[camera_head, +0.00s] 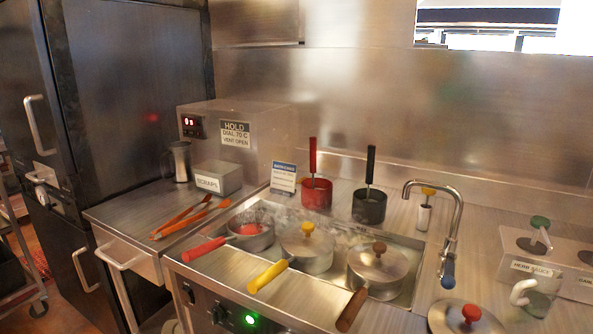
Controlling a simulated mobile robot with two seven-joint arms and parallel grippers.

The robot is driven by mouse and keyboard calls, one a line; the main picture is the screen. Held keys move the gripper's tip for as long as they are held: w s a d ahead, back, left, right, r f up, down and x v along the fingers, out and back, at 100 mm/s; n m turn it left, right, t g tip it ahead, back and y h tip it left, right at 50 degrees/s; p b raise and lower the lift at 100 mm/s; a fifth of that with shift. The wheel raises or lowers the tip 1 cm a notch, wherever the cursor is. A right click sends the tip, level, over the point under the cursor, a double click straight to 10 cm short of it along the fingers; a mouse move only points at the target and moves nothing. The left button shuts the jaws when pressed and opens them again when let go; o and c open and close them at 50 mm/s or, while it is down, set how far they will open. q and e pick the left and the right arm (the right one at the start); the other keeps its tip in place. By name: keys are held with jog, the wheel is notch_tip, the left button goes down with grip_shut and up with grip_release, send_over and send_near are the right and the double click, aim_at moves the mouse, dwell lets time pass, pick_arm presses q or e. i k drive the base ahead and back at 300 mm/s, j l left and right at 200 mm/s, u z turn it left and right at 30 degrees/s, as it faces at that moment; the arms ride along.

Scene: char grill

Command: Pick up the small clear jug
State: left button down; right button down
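A small clear jug (541,302) with a pale, whitish handle on its left side stands at the right of the counter. It is in front of the steel sauce holder labelled "HERB SAUCE" and looks upright. Its see-through body is hard to make out against the steel. Neither of my grippers shows in the head view.
A loose lid with a red knob (471,314) lies left of the jug. A curved tap (459,215) rises behind it. Pans with red, yellow (268,277) and brown handles sit in the sunken well. Orange tongs (184,217) lie on the left counter.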

aim_at(543, 284)
jog(key=z, duration=1.4)
jog(key=i+l, duration=0.1)
jog(key=l, duration=0.65)
jog(key=i+l+u, duration=0.15)
jog(key=l, duration=0.6)
jog(key=k, duration=0.05)
